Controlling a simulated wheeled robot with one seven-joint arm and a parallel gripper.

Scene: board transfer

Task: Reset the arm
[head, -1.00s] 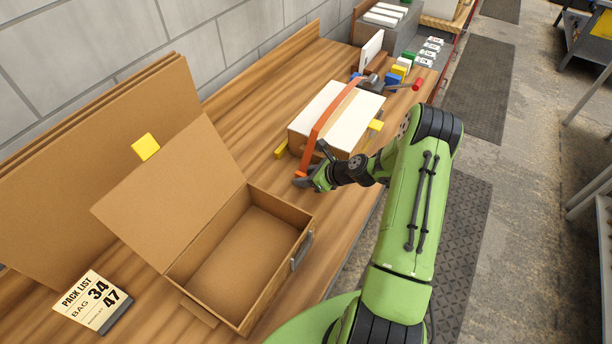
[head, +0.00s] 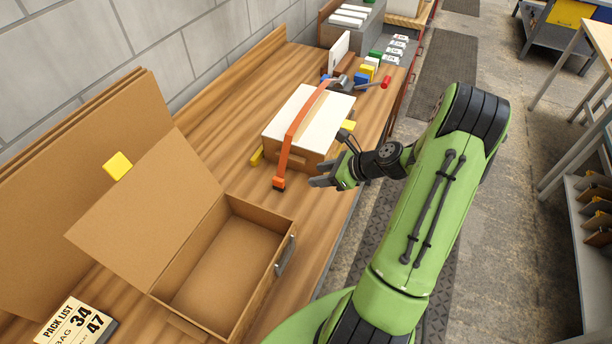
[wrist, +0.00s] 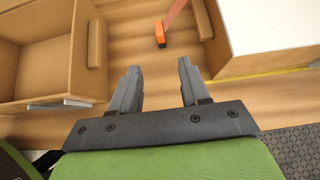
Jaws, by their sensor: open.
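My gripper (head: 322,176) is open and empty in the head view, at the bench's front edge, just right of the orange strap's end. In the wrist view its two grey fingers (wrist: 160,85) stand apart with bare wood between them. The orange strap (head: 291,142) runs over a white-topped cardboard box (head: 305,110), and its dark-tipped end (head: 279,183) lies on the bench. The strap's end also shows in the wrist view (wrist: 160,33), beyond the fingers and apart from them.
An open, empty cardboard box (head: 268,276) stands at the front left, with a pack list card (head: 76,322) beside it. Cardboard sheets (head: 60,150) lean on the wall. A hammer-like tool with a red end (head: 385,82) and coloured blocks lie at the back.

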